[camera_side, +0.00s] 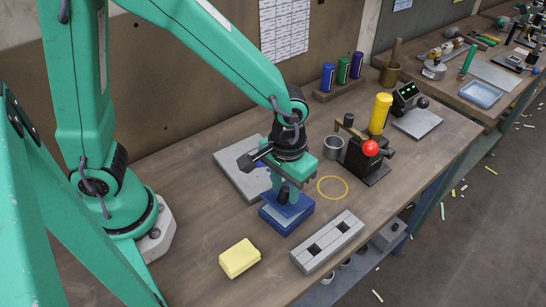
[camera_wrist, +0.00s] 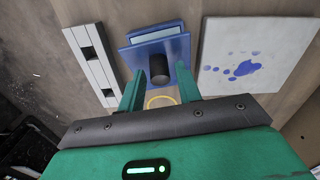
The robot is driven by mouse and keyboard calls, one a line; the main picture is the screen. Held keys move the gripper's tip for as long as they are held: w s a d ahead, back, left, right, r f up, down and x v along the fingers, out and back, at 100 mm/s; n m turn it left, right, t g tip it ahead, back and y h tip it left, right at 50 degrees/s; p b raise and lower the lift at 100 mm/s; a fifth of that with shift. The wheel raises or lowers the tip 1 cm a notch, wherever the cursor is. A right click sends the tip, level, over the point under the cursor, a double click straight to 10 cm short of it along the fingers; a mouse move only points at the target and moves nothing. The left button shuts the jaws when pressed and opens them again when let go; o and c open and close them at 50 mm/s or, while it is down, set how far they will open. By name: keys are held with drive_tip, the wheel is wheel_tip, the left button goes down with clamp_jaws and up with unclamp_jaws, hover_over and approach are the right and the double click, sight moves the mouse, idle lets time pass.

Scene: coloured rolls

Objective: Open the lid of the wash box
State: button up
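The wash box (camera_side: 287,220) is a blue box on the bench, below my gripper in the side view. Its blue lid (camera_wrist: 164,48) carries a black cylindrical knob (camera_wrist: 159,69). In the wrist view, a pale blue area of the box (camera_wrist: 152,34) shows beyond the lid; I cannot tell whether the lid is seated or raised. My gripper (camera_wrist: 160,80) points down over the lid. Its green fingers stand on both sides of the knob, with visible gaps. In the side view, my gripper (camera_side: 285,183) partly hides the lid.
A grey plate with blue splashes (camera_wrist: 252,60) lies beside the box. A slotted grey block (camera_side: 327,242), yellow sponge (camera_side: 239,258) and yellow ring (camera_side: 332,178) are nearby. A black device with a red ball (camera_side: 370,148) stands right. Bench left of the sponge is clear.

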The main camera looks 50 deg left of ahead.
clamp_jaws()
drive_tip(key=shift+w+r+g+y, duration=0.3)
drive_tip(key=shift+w+r+g, duration=0.1)
drive_tip(key=shift+w+g, duration=0.15)
drive_tip(key=shift+o, duration=1.5)
unclamp_jaws()
wheel_tip(320, 180, up, 8)
drive_tip(key=shift+w+d, duration=0.15)
drive_tip(key=shift+w, duration=0.2)
drive_tip(key=shift+f, duration=0.1)
